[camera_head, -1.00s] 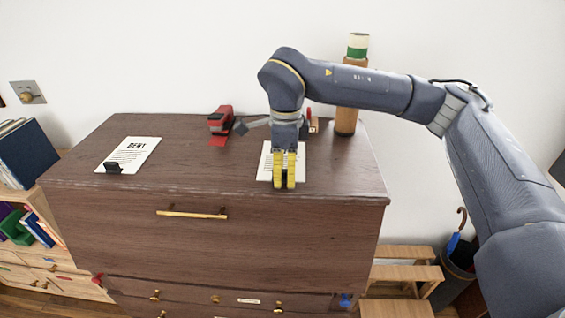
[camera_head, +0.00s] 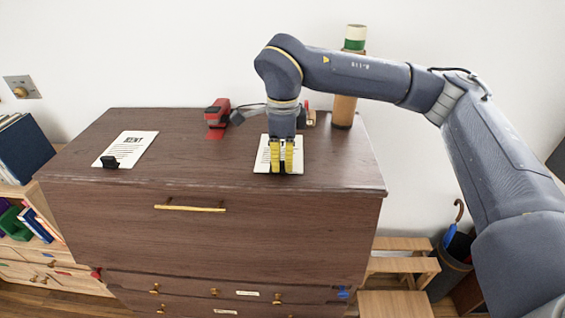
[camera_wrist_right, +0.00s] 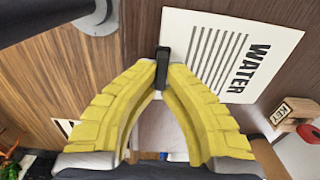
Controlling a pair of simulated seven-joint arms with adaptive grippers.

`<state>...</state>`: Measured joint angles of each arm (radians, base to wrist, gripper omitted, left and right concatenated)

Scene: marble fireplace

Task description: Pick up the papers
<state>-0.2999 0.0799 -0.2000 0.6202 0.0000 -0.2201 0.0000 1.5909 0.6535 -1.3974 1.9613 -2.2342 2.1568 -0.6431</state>
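Two white papers lie on the brown dresser top in the head view. The left paper (camera_head: 132,145), headed "RENT", has a black clip (camera_head: 110,162) at its near edge. The right paper (camera_head: 262,160) is under my right gripper and partly hidden by it; the right wrist view shows it as "WATER" (camera_wrist_right: 215,50). My right gripper's yellow fingers (camera_head: 281,171) point down at its near edge. In the wrist view the fingertips (camera_wrist_right: 162,75) close on a black clip (camera_wrist_right: 162,58) at that paper's edge. The paper looks flat on the dresser. My left gripper is not in view.
A red stapler-like object (camera_head: 218,114) stands behind, between the papers. A wooden cylinder (camera_head: 343,110) with a green-and-white top stands at the back right. A "KEY" block (camera_wrist_right: 291,112) shows in the wrist view. The dresser top (camera_head: 200,165) between the papers is clear.

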